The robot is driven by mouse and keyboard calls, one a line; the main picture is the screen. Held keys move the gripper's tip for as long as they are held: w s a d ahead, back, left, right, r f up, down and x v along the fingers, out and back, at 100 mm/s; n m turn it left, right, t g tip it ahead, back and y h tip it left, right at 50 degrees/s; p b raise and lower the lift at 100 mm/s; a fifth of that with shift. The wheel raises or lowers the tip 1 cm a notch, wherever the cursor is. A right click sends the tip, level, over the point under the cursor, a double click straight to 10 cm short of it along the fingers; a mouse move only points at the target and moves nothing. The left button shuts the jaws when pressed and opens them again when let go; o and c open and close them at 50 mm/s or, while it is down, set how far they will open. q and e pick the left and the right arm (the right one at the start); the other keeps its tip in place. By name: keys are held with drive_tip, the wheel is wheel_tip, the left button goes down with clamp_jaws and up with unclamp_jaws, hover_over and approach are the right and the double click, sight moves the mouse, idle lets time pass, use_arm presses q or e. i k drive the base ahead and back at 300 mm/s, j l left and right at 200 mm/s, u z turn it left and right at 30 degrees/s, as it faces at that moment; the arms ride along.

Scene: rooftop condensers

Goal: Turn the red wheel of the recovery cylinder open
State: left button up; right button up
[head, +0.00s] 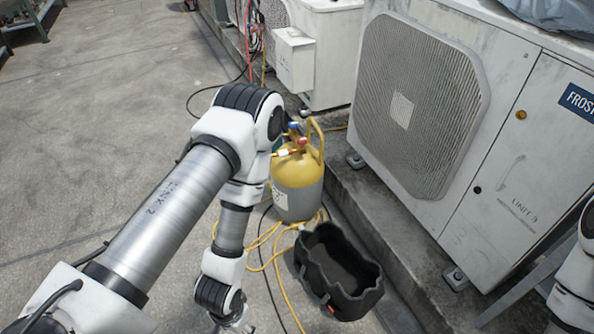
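The recovery cylinder (300,190) stands upright on the roof floor, with a grey body, a yellow top and a yellow handle collar. A small red wheel (302,141) shows on its top, with a blue wheel (294,127) just behind it. My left arm passes in front of the cylinder's left side. My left gripper (238,324) points down at the bottom edge, in front of and below the cylinder, apart from the wheel. It is partly cut off, so its opening cannot be told. Only a part of my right arm shows at the right edge; its gripper is out of view.
An open black tool bag (338,311) sits in front of the cylinder. Yellow hoses (262,240) and a black cable lie around its base. A large condenser unit (420,100) on a concrete curb (400,262) bounds the right. The floor at left (90,130) is clear.

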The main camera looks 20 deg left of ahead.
sight(302, 140)
drive_tip(key=i+j+z, duration=0.3)
drive_tip(key=i+j, duration=0.15)
drive_tip(key=j, duration=0.25)
drive_tip(key=i+j+z, duration=0.15)
drive_tip(key=j, duration=0.2)
drive_tip(key=i+j+z, duration=0.15)
drive_tip(key=j, duration=0.25)
drive_tip(key=i, duration=0.1)
